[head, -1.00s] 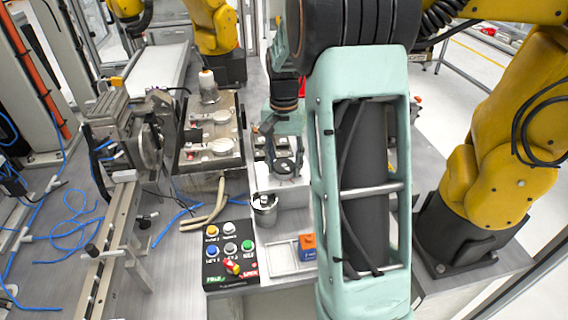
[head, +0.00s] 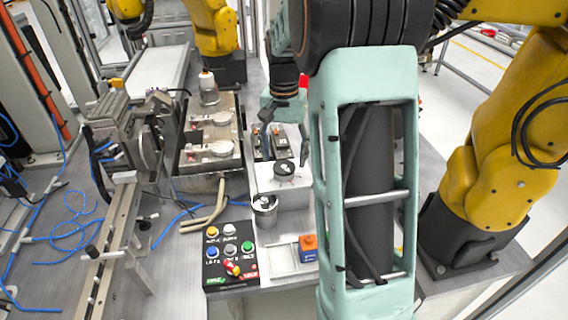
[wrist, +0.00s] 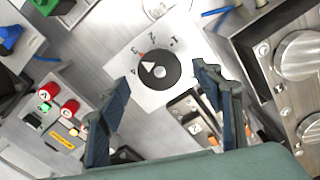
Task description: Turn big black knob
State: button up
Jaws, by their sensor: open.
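The big black knob (head: 284,167) is a round disc with a white pointer mark, on a pale block. In the wrist view the knob (wrist: 158,70) sits on a white dial plate (wrist: 155,38) with printed numbers, its pointer near a small red mark. My gripper (head: 287,135) is above the knob in the head view. In the wrist view my gripper (wrist: 161,76) has its fingers spread wide, one to each side of the knob. Nothing is between the fingers except the view of the knob below; I see no contact. My arm hides the area to the right.
A button panel (head: 231,283) with several coloured buttons stands front left of the knob. A metal cup (head: 264,212) is just in front of it. Metal fixtures (head: 211,125) stand to the left. Red knobs (wrist: 70,108) show lower left in the wrist view.

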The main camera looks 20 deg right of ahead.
aim_at(284, 166)
notch_tip(284, 166, up, 8)
jog(key=shift+r, duration=0.2)
dwell(0.4)
